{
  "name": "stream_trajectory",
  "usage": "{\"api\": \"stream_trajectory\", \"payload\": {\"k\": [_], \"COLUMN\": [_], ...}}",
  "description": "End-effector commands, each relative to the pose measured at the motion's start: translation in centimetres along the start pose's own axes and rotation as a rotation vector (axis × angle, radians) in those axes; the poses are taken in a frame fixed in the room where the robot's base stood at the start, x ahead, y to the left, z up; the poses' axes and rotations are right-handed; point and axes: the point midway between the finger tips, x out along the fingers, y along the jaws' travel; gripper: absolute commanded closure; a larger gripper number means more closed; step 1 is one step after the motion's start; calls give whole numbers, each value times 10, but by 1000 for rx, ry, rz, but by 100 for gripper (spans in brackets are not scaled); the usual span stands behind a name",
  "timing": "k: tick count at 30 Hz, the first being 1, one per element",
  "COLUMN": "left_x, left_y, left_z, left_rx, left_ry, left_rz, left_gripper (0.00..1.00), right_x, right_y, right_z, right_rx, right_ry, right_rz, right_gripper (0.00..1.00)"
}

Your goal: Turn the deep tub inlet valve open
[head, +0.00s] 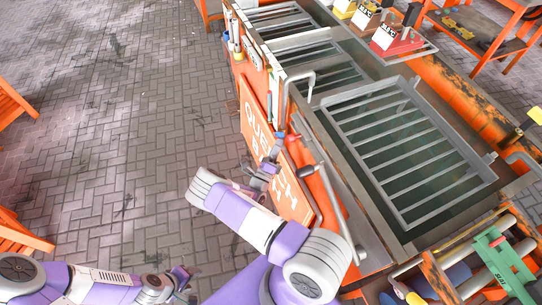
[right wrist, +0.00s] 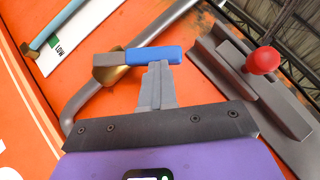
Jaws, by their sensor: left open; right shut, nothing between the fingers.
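A blue lever handle (right wrist: 155,56) on a brass valve body (right wrist: 110,66) sits on a bent grey pipe (right wrist: 88,92) in the right wrist view. The handle lies level in the picture, at an angle to the pipe. My right gripper (right wrist: 159,72) is shut and empty. Its fingertips overlap the handle's lower edge near the middle; whether they touch is unclear. In the head view my right gripper (head: 270,167) is beside the tub's orange side panel, and the valve is too small to read. My left gripper (head: 184,284) is open at the bottom left, over the floor, away from the tub.
The deep tub has a large grey grate (head: 410,150) over it. A red knob (right wrist: 263,60) on a grey bracket stands right of the valve. A hooked grey pipe (head: 311,85) rises at the tub's edge. The paved floor (head: 120,120) at left is clear.

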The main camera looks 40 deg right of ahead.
Motion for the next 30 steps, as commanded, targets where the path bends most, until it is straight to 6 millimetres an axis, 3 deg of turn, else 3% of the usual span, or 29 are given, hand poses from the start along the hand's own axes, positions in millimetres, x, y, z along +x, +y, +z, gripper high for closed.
{"api": "stream_trajectory", "payload": {"k": [4,15,30], "left_x": [-18,-57,-73], "left_y": [7,22,28], "left_z": [0,2,3], "left_rx": [1,2,1], "left_ry": [1,2,1], "left_rz": [1,1,1], "left_gripper": [45,45,45], "right_x": [19,36,42], "right_y": [-10,-16,-13], "right_z": [3,18,25], "right_rx": [-54,-253,-350], "right_ry": [22,27,26], "right_rz": [31,232,335], "right_gripper": [100,100,100]}}
